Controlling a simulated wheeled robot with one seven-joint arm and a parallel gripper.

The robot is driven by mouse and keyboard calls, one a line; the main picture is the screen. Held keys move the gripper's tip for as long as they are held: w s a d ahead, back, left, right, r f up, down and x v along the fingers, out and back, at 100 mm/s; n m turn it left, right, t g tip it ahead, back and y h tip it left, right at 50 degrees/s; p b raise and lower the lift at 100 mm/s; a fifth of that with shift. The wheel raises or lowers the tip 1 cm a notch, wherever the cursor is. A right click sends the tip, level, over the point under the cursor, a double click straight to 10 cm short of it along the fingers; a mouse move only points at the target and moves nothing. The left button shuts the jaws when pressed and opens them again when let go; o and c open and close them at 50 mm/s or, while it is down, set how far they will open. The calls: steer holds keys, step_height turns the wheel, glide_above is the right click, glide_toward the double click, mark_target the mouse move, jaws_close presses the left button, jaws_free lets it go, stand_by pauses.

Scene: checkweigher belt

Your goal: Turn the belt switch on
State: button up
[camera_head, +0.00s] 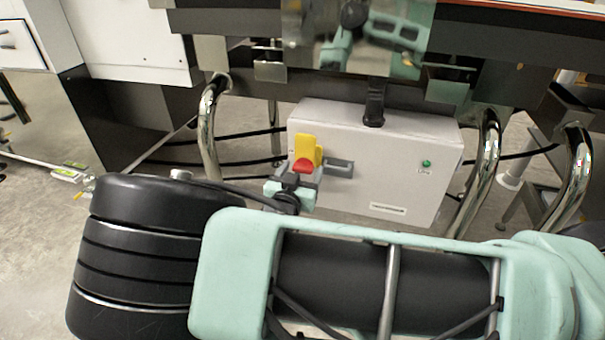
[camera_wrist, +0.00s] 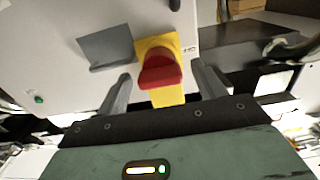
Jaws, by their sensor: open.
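The belt switch (camera_head: 302,165) is a red rotary knob on a yellow plate, on the front of a light grey control box (camera_head: 400,150) under the belt. In the wrist view the red knob (camera_wrist: 160,71) lies between the two fingers of my gripper (camera_wrist: 162,88). The fingers stand apart on either side of it with gaps, not closed on it. In the head view my gripper (camera_head: 300,178) is right at the switch and hides its lower part. An "OFF" style label (camera_wrist: 190,49) beside the plate is too small to read surely.
A green round indicator (camera_head: 426,163) sits on the box's right side. A grey plate (camera_head: 339,168) is beside the switch. Shiny curved metal legs (camera_head: 209,125) stand left and right of the box. The belt frame (camera_head: 480,75) overhangs it.

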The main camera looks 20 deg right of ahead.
steer(key=shift+w+d, duration=0.35)
steer(key=shift+w, duration=0.1)
steer(key=c, duration=1.4)
